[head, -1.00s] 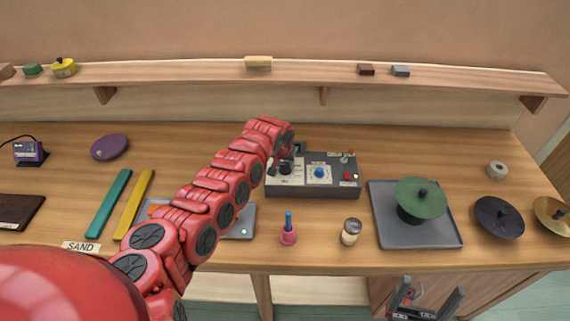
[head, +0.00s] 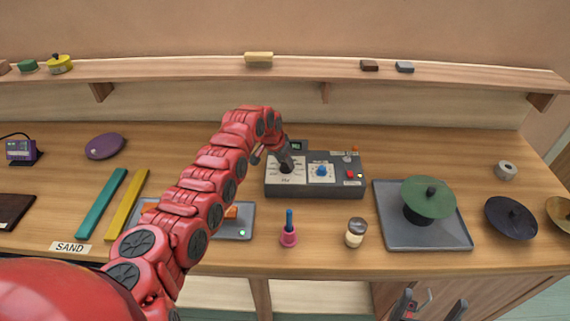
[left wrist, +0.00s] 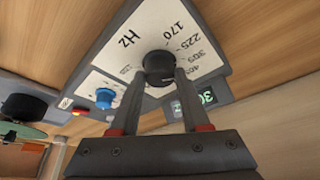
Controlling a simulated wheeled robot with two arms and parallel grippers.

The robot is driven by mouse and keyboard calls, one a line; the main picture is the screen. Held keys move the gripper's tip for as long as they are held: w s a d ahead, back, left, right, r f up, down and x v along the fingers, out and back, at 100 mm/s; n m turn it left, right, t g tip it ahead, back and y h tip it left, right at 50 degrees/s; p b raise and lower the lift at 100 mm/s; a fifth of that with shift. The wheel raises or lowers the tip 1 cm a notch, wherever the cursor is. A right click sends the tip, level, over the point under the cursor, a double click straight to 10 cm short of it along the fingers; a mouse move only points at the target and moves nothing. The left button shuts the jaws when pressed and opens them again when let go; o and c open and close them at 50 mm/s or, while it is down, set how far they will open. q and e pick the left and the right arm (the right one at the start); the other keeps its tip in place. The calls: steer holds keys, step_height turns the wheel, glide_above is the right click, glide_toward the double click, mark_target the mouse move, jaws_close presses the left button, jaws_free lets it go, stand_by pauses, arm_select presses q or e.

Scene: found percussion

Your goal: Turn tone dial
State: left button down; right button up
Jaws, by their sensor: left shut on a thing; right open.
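The grey control box (head: 315,190) stands in the middle of the bench. Its black tone dial (left wrist: 158,66) sits on a white plate marked Hz with numbers such as 170 and 225. My left gripper (left wrist: 160,78) is shut on the dial, one finger on each side; in the head view the gripper (head: 287,163) comes down on the dial from above. A blue knob (head: 321,170) sits on the box to the right of the dial and also shows in the left wrist view (left wrist: 105,97). My right gripper (head: 432,308) is open and empty at the bottom right, in front of the bench.
A tray (head: 462,242) with a green disc (head: 428,197) stands right of the box. A pink-and-blue tool (head: 289,235) and a small jar (head: 355,233) stand in front. Teal (head: 102,205) and yellow (head: 127,205) bars lie left. A small display (left wrist: 207,97) shows beside the dial.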

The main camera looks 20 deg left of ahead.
arm_select(q)
steer(key=shift+c, duration=1.9)
jaws_free()
steer(key=shift+r, duration=0.1)
steer(key=shift+r, duration=0.3)
steer(key=b+v, duration=0.4)
steer(key=v, duration=1.2)
steer(key=shift+s+r+b, duration=0.25)
steer(key=shift+b, duration=0.1)
steer(key=shift+a, duration=0.1)
